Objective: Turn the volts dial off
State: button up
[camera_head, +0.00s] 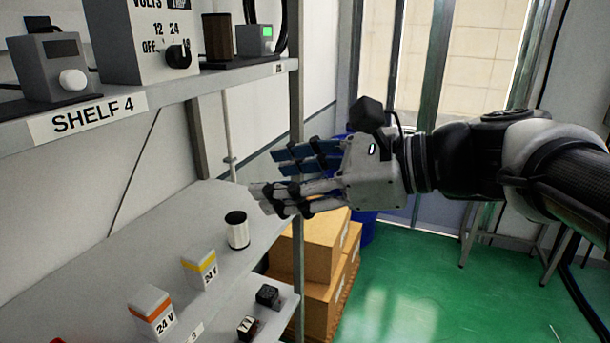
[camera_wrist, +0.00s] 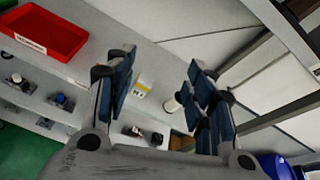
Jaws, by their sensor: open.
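The volts dial (camera_head: 178,56) is a black knob on the front of a grey box (camera_head: 120,40) on the shelf marked SHELF 4. Around it are printed OFF, 12 and 24, with another mark at the right partly covered by the knob. The knob's exact pointer direction is hard to tell. My gripper (camera_head: 268,178) is open and empty, lower and to the right of the dial, clear of the shelf. Its two fingers also show apart in the wrist view (camera_wrist: 165,90), where I cannot make out the dial.
On the upper shelf (camera_head: 75,122) stand a grey box with a white knob (camera_head: 72,82) and a device with a green screen (camera_head: 256,40). The lower shelf holds a white cylinder (camera_head: 237,232) and labelled blocks (camera_head: 152,311). Cardboard boxes (camera_head: 312,247) stand beyond. A red tray (camera_wrist: 42,30) shows in the wrist view.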

jog(key=s+f+n+g+h+b, duration=0.1)
jog(key=s+f+n+h+b, duration=0.1)
jog(key=f, duration=0.8)
jog(key=shift+s+d+f+n+b, duration=0.4)
jog(key=shift+s+b, duration=0.35)
jog(key=shift+b, duration=0.4)
jog(key=shift+r, duration=0.1)
